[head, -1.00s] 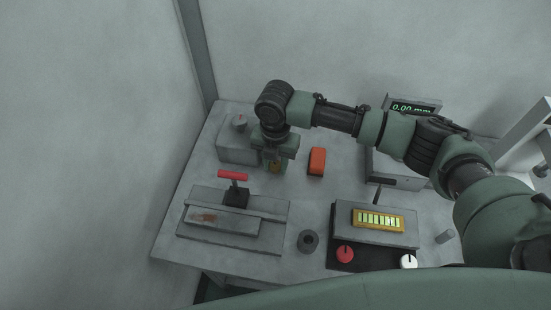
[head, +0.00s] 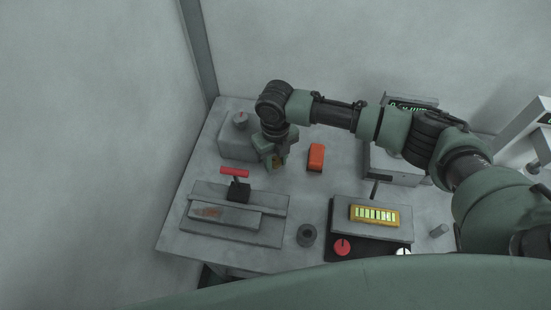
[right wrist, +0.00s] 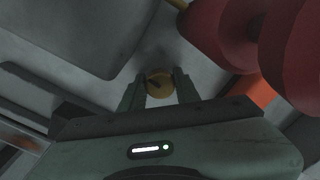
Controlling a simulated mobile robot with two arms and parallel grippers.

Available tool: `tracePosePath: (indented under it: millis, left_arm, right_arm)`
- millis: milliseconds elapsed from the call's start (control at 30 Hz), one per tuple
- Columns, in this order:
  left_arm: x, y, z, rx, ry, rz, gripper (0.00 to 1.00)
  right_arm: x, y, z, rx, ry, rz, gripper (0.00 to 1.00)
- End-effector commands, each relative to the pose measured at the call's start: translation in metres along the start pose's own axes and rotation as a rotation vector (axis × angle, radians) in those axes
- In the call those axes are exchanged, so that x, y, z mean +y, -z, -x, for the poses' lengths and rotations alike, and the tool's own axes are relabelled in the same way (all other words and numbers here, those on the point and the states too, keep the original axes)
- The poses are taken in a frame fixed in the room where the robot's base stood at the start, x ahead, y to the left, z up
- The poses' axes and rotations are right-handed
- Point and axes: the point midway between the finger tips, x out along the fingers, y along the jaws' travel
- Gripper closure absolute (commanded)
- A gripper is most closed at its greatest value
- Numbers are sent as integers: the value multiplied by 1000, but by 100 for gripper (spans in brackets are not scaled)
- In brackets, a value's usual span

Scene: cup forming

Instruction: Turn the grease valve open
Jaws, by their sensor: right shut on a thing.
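The grease valve shows as a small round brass knob (right wrist: 160,84) between the fingers in the right wrist view. A dark line or slot crosses its face. In the head view a bit of brass (head: 279,161) shows at the fingertips. My right gripper (head: 275,164) points down at the left-middle of the table and is shut on the knob. In the right wrist view its two fingers (right wrist: 160,90) stand on either side of the knob. The valve's body below is mostly hidden by the gripper. My left gripper is not in view.
A red T-handle (head: 235,171) stands close in front of the gripper, on a grey slide fixture (head: 265,228). A grey box (head: 236,146) is just left, an orange block (head: 316,158) just right. A yellow-framed gauge panel (head: 375,215) and dark ring (head: 307,235) are nearer.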

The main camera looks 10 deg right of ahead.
Motion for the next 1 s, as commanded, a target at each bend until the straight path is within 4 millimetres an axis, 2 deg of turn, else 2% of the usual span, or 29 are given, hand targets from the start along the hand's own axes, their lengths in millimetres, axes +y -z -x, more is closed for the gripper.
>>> tracePosePath:
  millis: [300,767,800,833,867,1000]
  left_arm:
    - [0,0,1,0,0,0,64]
    - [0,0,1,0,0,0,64]
    - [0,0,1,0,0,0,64]
    - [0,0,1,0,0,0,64]
    - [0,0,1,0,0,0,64]
    - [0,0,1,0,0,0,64]
  right_arm:
    - [0,-1,1,-2,-1,89,100]
    - [0,-1,1,-3,0,100,100]
    - [0,-1,1,-3,0,100,60]
    - [0,-1,1,-3,0,99,52]
    - [0,-1,1,-3,0,99,47]
    - [0,-1,1,-2,0,99,47]
